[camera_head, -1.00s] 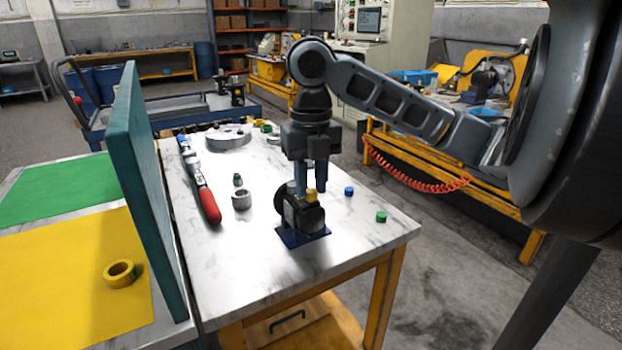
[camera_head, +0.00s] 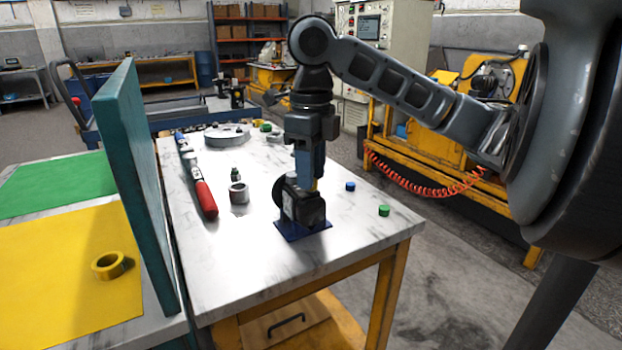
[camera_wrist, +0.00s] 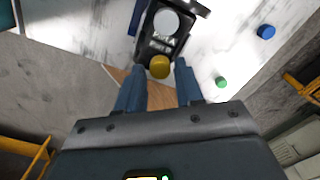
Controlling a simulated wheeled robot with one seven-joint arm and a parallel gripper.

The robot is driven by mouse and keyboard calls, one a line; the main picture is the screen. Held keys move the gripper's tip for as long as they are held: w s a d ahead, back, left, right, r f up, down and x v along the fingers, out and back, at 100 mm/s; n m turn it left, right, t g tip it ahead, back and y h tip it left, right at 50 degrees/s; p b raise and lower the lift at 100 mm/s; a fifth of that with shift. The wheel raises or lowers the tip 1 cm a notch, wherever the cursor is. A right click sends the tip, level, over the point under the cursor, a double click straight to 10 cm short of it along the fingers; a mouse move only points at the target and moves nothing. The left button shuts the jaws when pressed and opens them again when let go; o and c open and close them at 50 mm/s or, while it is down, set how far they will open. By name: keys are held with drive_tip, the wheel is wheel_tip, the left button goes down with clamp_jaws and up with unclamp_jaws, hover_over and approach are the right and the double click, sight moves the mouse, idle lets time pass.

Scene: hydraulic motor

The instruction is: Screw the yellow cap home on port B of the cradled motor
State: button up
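The black motor (camera_head: 305,208) sits in its blue cradle (camera_head: 290,232) near the front of the marble-topped table. The yellow cap (camera_wrist: 159,67) is on the motor, beside a round pale grey part (camera_wrist: 166,21) in the wrist view. In the head view only a sliver of the cap shows beside the fingers. My gripper (camera_head: 309,182) points down over the motor. In the wrist view my gripper (camera_wrist: 160,66) is open, with one finger on each side of the cap and a visible gap to it. How far the cap is screwed in cannot be told.
A blue cap (camera_head: 350,186) and a green cap (camera_head: 384,210) stand right of the motor. A grey ring (camera_head: 239,194) and a red-handled tool (camera_head: 205,198) lie left. A tall teal panel (camera_head: 140,180) borders the table's left edge.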

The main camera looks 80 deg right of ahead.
drive_tip(key=shift+n, duration=0.8)
drive_tip(key=shift+c, duration=0.5)
clamp_jaws()
drive_tip(key=m+p, duration=0.1)
drive_tip(key=m, duration=0.2)
drive_tip(key=shift+r+m+p, duration=0.1)
drive_tip(key=shift+m+p, duration=0.25)
drive_tip(key=shift+m, duration=0.05)
drive_tip(key=shift+f+m, duration=0.2)
drive_tip(key=shift+m, duration=0.8)
